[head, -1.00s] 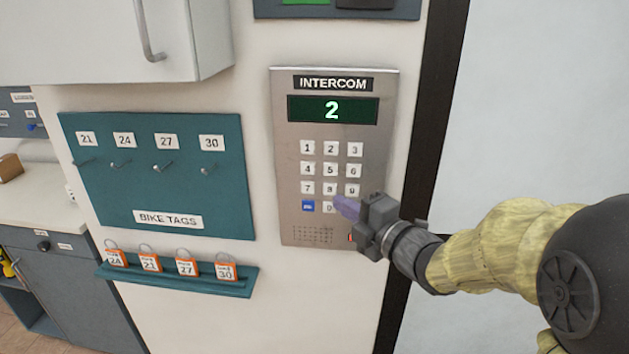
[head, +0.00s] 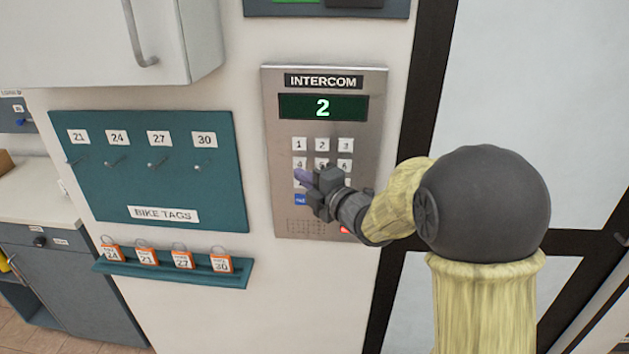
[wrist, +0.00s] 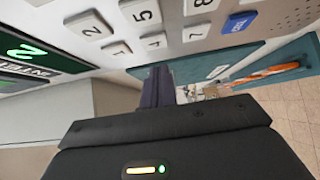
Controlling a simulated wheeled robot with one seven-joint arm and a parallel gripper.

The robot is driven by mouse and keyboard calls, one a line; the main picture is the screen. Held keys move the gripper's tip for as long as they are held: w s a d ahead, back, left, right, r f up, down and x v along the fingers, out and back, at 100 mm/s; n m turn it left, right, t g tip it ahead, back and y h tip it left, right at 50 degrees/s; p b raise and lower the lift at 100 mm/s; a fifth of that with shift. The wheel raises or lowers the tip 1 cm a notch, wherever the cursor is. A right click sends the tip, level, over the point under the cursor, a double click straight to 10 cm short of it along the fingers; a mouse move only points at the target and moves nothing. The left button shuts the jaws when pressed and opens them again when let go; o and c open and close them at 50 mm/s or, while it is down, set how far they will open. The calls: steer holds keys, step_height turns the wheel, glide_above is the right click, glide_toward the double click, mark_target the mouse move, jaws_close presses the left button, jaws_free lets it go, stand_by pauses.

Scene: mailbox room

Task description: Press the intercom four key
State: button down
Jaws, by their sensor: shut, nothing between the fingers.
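The intercom panel (head: 370,85) is a grey metal plate on the wall with a lit green "2" on its display (head: 322,107). The white four key (head: 298,163) sits at the left of the second key row, partly covered by my gripper in the head view. In the wrist view the four key (wrist: 154,41) shows clearly, just beyond the fingertips. My gripper (head: 302,177) is shut and empty, its purple fingers at the left key column by the four and seven keys. The fingers (wrist: 157,76) appear slightly off the panel; contact is not visible.
The one key (wrist: 117,49), seven key (wrist: 196,33) and blue key (wrist: 239,22) are close around the fingers. A teal bike tags board (head: 150,185) with hooks and a ledge of orange tags (head: 182,259) are left of the panel. A dark door frame (head: 425,110) stands right.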

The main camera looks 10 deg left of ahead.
mark_target(300, 163)
steer(key=w, duration=0.2)
steer(key=shift+w+p, duration=0.3)
steer(key=shift+p, duration=0.1)
